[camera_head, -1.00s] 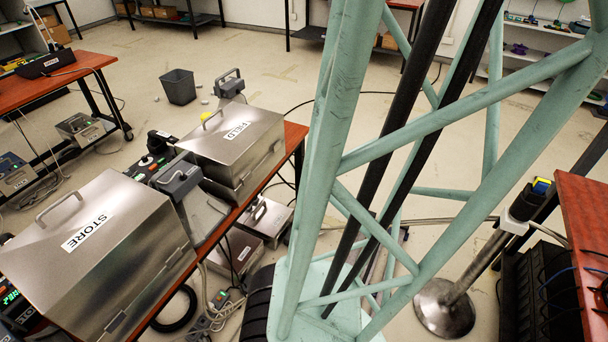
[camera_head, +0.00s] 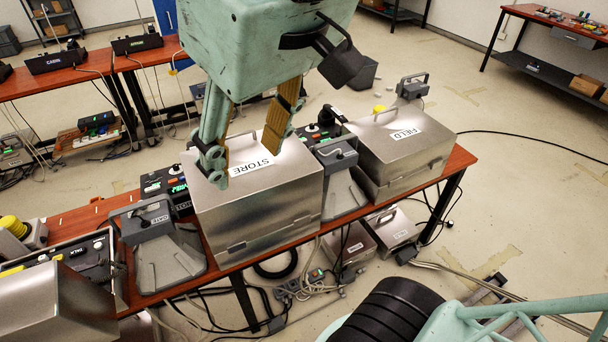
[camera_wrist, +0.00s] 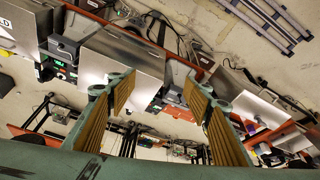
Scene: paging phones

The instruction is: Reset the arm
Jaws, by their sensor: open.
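My gripper (camera_head: 252,160) is in the upper middle of the head view, pointing down. Its two padded fingers are spread wide with nothing between them. In this view it overlaps the STORE metal box (camera_head: 262,204); the height above the box is hard to tell. The wrist view shows the same open fingers (camera_wrist: 160,98) from behind, with the table and boxes seen tilted beyond them. The FIELD metal box (camera_head: 405,153) stands to the right on the same table, apart from my gripper.
The red-brown table (camera_head: 448,170) also carries grey cradle devices (camera_head: 160,245) and control boxes (camera_head: 165,185). Cables (camera_head: 300,290) and smaller metal cases (camera_head: 350,242) lie on the floor below. Open floor lies to the right.

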